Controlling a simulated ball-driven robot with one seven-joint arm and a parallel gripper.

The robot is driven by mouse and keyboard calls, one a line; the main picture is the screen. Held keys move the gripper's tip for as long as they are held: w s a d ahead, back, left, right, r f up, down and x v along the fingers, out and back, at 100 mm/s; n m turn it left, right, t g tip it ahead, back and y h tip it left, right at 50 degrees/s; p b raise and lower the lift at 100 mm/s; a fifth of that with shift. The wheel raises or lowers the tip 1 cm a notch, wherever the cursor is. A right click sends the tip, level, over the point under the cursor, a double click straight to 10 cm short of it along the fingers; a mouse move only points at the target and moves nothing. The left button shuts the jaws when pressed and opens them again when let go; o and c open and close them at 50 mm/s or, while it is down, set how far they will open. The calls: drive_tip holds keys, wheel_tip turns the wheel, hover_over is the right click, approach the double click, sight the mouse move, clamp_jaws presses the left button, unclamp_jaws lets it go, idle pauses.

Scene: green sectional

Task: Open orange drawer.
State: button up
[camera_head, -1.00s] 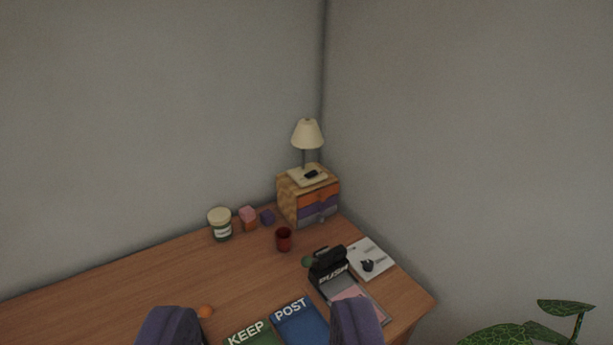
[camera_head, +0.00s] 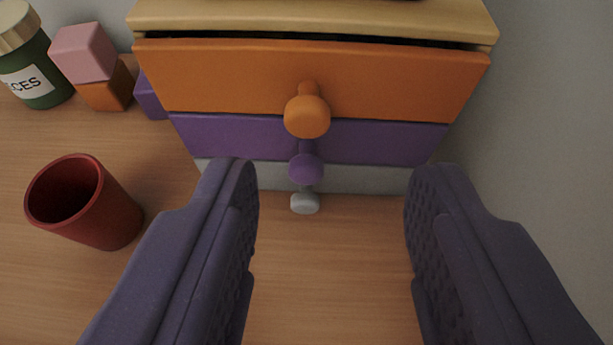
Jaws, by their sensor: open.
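The orange drawer (camera_head: 220,80) is the top one of a small wooden cabinet (camera_head: 310,18) at the top of the view. A thin dark gap shows above its front, and I cannot tell whether it is slightly open. Its round orange knob (camera_head: 307,114) sticks out toward me. A purple drawer (camera_head: 385,142) and a grey drawer (camera_head: 370,180) lie below, each with its own knob. My gripper (camera_head: 330,185) is open and empty. Its two purple fingers stand wide apart in front of the cabinet, with the knobs appearing between and above them, not gripped.
A red cup (camera_head: 85,203) stands on the wooden desk (camera_head: 320,285) left of my gripper. A jar (camera_head: 35,60), a pink block (camera_head: 83,52), an orange block (camera_head: 108,90) and a purple block (camera_head: 150,98) stand at upper left. A grey wall (camera_head: 560,120) is at right.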

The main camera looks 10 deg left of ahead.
sight(308, 120)
drive_tip(key=shift+t, duration=0.3)
drive_tip(key=b+x, duration=0.1)
drive_tip(key=x, duration=0.3)
drive_tip(key=a+f+b+x, duration=0.1)
drive_tip(key=x, duration=0.1)
drive_tip(key=shift+s+f+b, duration=0.1)
drive_tip(key=shift+b, duration=0.2)
drive_tip(key=shift+w+a+f, duration=0.1)
drive_tip(key=shift+w, duration=0.4)
drive_tip(key=shift+c, duration=0.5)
clamp_jaws()
